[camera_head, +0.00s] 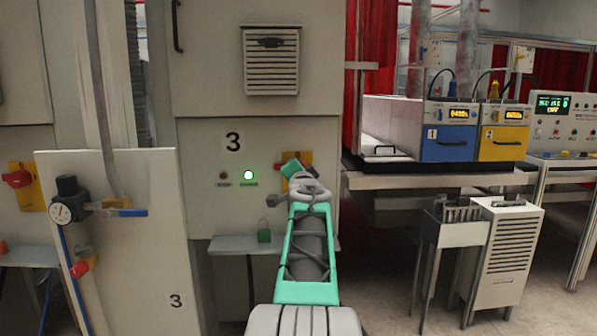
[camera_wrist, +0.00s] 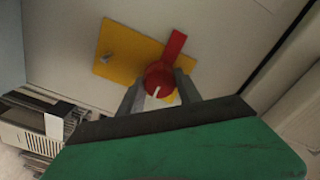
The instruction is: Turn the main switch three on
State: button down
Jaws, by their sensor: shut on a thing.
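The main switch of cabinet three is a red rotary knob on a yellow plate. In the wrist view the red knob (camera_wrist: 158,75) sits between my two grey fingers, and its red lever sticks out beyond them. The yellow plate (camera_wrist: 122,52) lies behind it, with a small grey latch on it. In the head view my gripper (camera_head: 293,166) is at the switch and hides most of it; only part of the yellow plate (camera_head: 306,157) and a bit of red show. My gripper, also in the wrist view (camera_wrist: 158,92), is shut on the knob.
The cabinet panel (camera_head: 205,150) bears a "3" label (camera_head: 233,142) and a lit green-white lamp (camera_head: 248,175) beside a dark one (camera_head: 223,175). A small shelf (camera_head: 232,244) with a green block (camera_head: 264,236) is below. A gauge panel (camera_head: 120,240) stands at left.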

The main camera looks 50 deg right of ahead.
jog(key=c, duration=0.8)
grip_release()
jog(key=b+v, duration=0.1)
jog(key=v, duration=0.6)
jog(key=shift+s+a, duration=0.25)
jog(key=shift+s, duration=0.05)
